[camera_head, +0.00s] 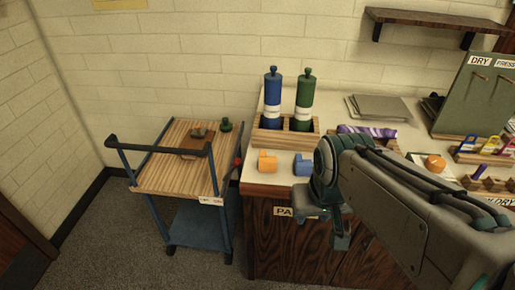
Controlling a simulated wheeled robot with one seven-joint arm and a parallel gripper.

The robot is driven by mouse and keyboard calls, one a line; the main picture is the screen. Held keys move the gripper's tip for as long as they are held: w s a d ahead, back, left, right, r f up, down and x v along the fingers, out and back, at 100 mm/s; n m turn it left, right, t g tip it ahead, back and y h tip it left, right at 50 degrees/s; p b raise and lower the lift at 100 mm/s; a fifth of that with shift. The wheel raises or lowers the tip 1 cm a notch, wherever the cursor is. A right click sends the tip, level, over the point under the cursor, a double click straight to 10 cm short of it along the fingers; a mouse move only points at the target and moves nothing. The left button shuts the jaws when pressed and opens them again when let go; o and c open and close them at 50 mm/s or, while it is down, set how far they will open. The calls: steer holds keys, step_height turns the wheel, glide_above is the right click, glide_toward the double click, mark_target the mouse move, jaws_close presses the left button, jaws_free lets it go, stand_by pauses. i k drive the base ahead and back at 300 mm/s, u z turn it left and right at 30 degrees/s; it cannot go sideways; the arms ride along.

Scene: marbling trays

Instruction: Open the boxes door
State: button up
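A dark wood cabinet (275,245) stands under the pale counter, and a label beginning "PA" (283,211) is on its front at the upper left. The rest of the label is hidden behind my gripper. No swung-out door shows on the visible front; a handle cannot be made out. My gripper (338,232) hangs down in front of the cabinet front, just right of the label. Its fingers are small and dark against the wood, so I cannot tell whether they are open or shut, or touching the cabinet.
A blue-framed cart (150,179) with a wooden top stands left of the cabinet. The counter (255,182) holds blue and green bottles in a wooden rack (267,138), and orange and blue blocks near its front edge. Grey floor (110,240) lies clear at the left.

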mark_target(366, 264)
steer(key=z, duration=2)
steer(key=k, duration=1)
steer(key=u, duration=0.75)
steer(key=i, duration=0.8)
steer(key=u, duration=0.7)
